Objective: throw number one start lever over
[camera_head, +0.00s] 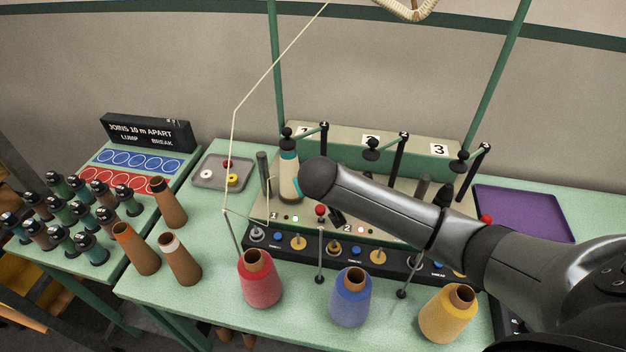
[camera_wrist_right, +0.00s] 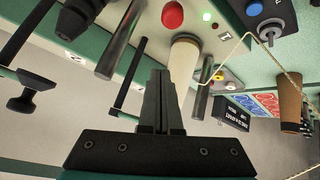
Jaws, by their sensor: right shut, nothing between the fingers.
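A grey upright lever (camera_head: 262,165) stands by station 1 at the left end of the machine, just left of a cream cone with a teal band (camera_head: 289,180). I take it as number one start lever; its grey bar also shows in the right wrist view (camera_wrist_right: 203,97), right of the cream cone (camera_wrist_right: 183,62). A second grey bar (camera_wrist_right: 122,46) stands further left there. My right gripper (camera_wrist_right: 160,75) is shut and empty, its tips appearing close to the cream cone; contact is unclear. In the head view my right arm hides this gripper. My left gripper is out of view.
Red (camera_head: 261,282), blue (camera_head: 350,300) and yellow (camera_head: 447,315) yarn cones stand along the front. A thin yarn runs up from the left. A red button (camera_head: 320,210) sits on the panel. A purple tray (camera_head: 525,213) lies right, a grey tray (camera_head: 215,173) left.

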